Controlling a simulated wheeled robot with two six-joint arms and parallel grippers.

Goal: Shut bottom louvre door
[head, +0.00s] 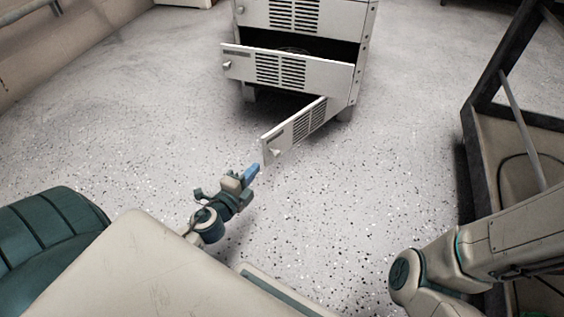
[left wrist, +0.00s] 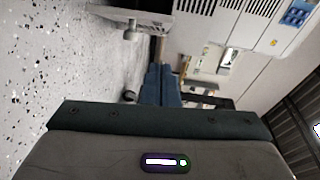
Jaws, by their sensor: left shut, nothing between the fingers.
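The bottom louvre door (head: 308,122) is a pale grey slatted panel. It stands open, swung out from the cabinet (head: 357,85), with its free end towards me and a small knob (head: 275,153) near that end. My left gripper (head: 252,173), with blue fingertips, is shut and empty just left of and nearer to me than the free end. A small gap seems to lie between them. In the left wrist view the shut fingers (left wrist: 160,85) point towards the panel's edge, and a knob (left wrist: 132,33) shows to their left. My right gripper is out of view.
A wider louvre panel (head: 318,74) above also stands out from the cabinet, with a dark opening behind it. Another louvred front (head: 333,15) sits higher. A dark metal frame (head: 475,150) stands at the right. The speckled floor (head: 140,130) left of the cabinet is clear.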

